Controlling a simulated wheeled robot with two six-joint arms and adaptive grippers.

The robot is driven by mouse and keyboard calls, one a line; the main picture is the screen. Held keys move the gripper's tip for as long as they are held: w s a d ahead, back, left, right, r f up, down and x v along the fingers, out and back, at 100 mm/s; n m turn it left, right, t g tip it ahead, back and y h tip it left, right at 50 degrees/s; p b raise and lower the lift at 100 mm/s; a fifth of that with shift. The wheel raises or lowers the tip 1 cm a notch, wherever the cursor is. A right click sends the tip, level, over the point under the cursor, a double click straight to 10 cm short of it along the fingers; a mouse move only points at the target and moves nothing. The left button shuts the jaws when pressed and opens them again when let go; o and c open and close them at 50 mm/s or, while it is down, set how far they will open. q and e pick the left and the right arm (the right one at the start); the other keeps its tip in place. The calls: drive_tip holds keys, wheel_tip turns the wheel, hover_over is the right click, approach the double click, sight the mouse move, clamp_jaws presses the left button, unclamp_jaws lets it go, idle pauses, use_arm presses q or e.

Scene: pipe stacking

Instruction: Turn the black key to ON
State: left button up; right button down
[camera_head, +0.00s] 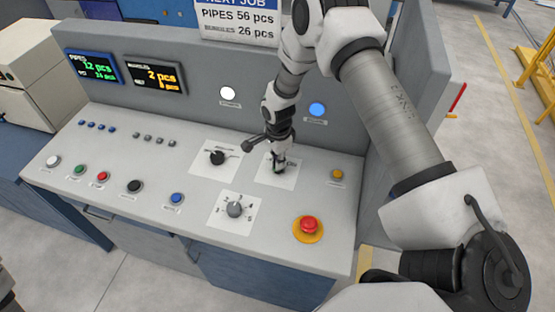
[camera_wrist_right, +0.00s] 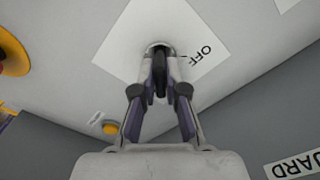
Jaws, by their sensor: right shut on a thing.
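The black key (camera_wrist_right: 160,72) stands in a round lock on a white label plate (camera_wrist_right: 120,48) on the console. The word OFF shows beside the lock in the right wrist view; the ON mark is not visible. My right gripper (camera_wrist_right: 160,84) is shut on the black key, one finger on each side of it. In the head view my right gripper (camera_head: 278,165) reaches down to the same plate, and the key is mostly hidden by it. My left gripper is not in view.
Near my right gripper are a black selector (camera_head: 217,158), a grey rotary knob (camera_head: 235,209), a yellow button (camera_head: 337,174) and a red emergency button (camera_head: 309,224). The upright panel with screens (camera_head: 155,76) stands behind. Several small buttons line the console's left side.

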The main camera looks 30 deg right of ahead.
drive_tip(key=shift+s+f, duration=0.15)
drive_tip(key=c, duration=1.4)
unclamp_jaws()
drive_tip(key=shift+o, duration=0.9)
drive_tip(key=shift+d, duration=0.25)
wheel_tip(320, 180, up, 12)
drive_tip(key=shift+f, duration=0.1)
